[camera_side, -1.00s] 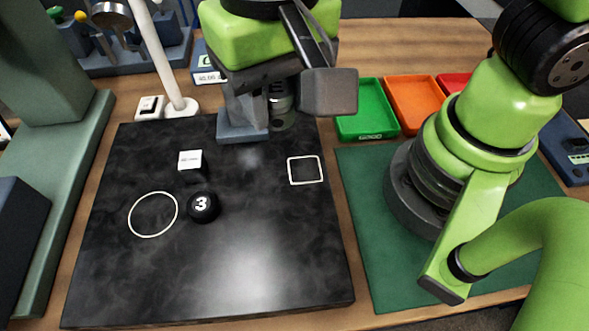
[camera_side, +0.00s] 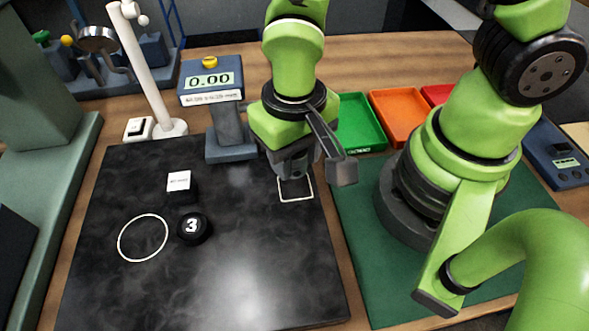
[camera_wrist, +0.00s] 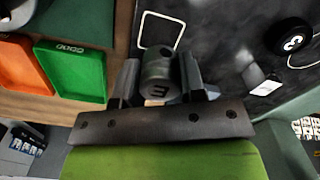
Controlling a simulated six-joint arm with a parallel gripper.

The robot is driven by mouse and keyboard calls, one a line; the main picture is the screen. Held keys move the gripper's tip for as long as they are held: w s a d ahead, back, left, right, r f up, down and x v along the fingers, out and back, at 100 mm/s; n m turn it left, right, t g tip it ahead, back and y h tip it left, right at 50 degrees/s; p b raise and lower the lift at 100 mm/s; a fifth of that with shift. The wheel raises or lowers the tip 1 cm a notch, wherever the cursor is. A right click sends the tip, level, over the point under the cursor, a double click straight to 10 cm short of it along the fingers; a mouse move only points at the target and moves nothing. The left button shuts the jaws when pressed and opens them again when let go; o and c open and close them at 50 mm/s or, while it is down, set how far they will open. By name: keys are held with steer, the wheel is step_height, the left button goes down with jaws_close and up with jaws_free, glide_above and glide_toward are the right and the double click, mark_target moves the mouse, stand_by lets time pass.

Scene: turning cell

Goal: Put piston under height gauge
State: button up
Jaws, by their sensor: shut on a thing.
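My gripper (camera_wrist: 160,78) is shut on the piston (camera_wrist: 157,70), a grey metal cylinder with a dark hole and a dark mark, between the two fingers in the wrist view. In the side view my gripper (camera_side: 292,172) points down at the white square outline on the black plate; the piston is mostly hidden there by the jaws. The height gauge (camera_side: 211,85) stands at the back of the plate, left of my gripper, with a 0.00 display and a blue-grey column and base (camera_side: 231,150). The space around its base looks clear.
The black plate (camera_side: 250,280) bears a white square outline (camera_side: 297,200), a white circle (camera_side: 142,238), a black disc marked 3 (camera_side: 194,227) and a small block with a white label (camera_side: 179,182). A white lamp post (camera_side: 150,70) stands left of the gauge. Green (camera_side: 357,122) and orange (camera_side: 402,117) trays lie right.

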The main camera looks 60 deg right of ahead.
mark_target(295, 187)
steer(key=shift+f, duration=2.1)
steer(key=shift+f, duration=0.1)
steer(key=o, duration=1)
steer(key=shift+c, duration=0.2)
